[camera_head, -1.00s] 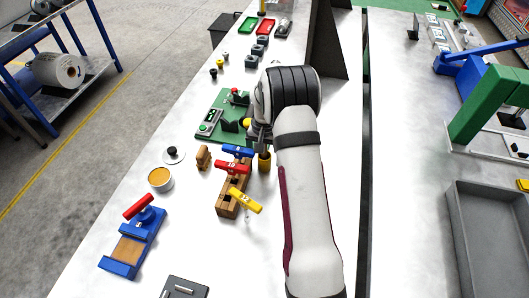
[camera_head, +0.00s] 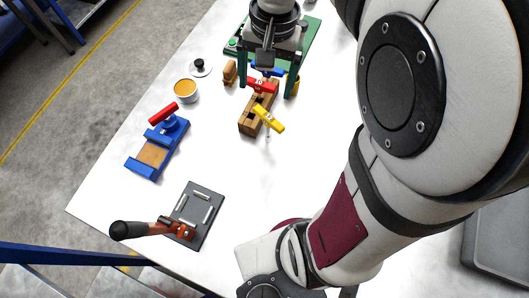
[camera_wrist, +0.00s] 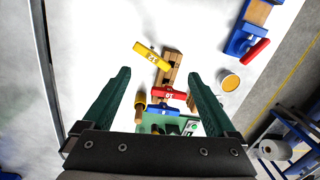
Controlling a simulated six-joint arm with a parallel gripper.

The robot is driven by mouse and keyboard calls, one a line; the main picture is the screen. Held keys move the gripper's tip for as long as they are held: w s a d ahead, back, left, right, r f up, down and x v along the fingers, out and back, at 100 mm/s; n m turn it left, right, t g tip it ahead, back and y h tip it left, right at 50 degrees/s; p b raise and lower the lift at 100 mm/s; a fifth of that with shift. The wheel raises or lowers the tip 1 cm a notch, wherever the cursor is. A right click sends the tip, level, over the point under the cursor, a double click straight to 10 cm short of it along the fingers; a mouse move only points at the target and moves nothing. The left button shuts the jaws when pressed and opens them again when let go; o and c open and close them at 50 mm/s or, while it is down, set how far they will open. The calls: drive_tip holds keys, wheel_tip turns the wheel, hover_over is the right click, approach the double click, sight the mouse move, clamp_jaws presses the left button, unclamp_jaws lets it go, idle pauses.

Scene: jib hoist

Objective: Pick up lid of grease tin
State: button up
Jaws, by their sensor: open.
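The lid (camera_head: 199,67) is a pale round disc with a black knob. It lies flat on the white bench behind the grease tin (camera_head: 186,91), an open round tin with orange-yellow grease. The tin also shows in the wrist view (camera_wrist: 230,83); I cannot make out the lid there. My gripper (camera_head: 267,94) points down with its green fingers spread and empty, to the right of lid and tin. In the wrist view my gripper (camera_wrist: 159,74) is over a wooden block (camera_wrist: 172,65) with coloured handles.
Blue, red (camera_head: 262,86) and yellow (camera_head: 268,119) handles stand at the wooden block (camera_head: 252,120). A small brown wooden piece (camera_head: 230,72) stands between lid and gripper. A blue fixture (camera_head: 158,147) and a dark plate (camera_head: 201,214) lie nearer. Bench around the tin is clear.

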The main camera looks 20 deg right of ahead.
drive_tip(key=s+a, duration=0.4)
drive_tip(key=s, duration=0.3)
drive_tip(key=shift+s+r+n, duration=0.25)
drive_tip(key=shift+r+n, duration=0.05)
drive_tip(key=shift+n, duration=0.1)
drive_tip(key=shift+n+y, duration=0.4)
drive_tip(key=s+a, duration=0.1)
drive_tip(key=s, duration=0.2)
drive_tip(key=s+a+f, duration=0.1)
drive_tip(key=s, duration=0.2)
drive_tip(key=s+a+f, duration=0.1)
drive_tip(key=s, duration=0.2)
drive_tip(key=shift+s+a+f, duration=0.2)
drive_tip(key=shift+s+f, duration=0.05)
drive_tip(key=c, duration=0.3)
drive_tip(key=n+t+h, duration=0.2)
drive_tip(key=n+t, duration=0.3)
drive_tip(key=n, duration=0.1)
hover_over(199, 61)
drive_tip(key=s, duration=0.6)
wheel_tip(199, 61, down, 7)
drive_tip(key=x, duration=1.4)
drive_tip(key=shift+s+a+f, duration=0.15)
drive_tip(key=shift+s+f, duration=0.15)
drive_tip(key=shift+f, duration=0.05)
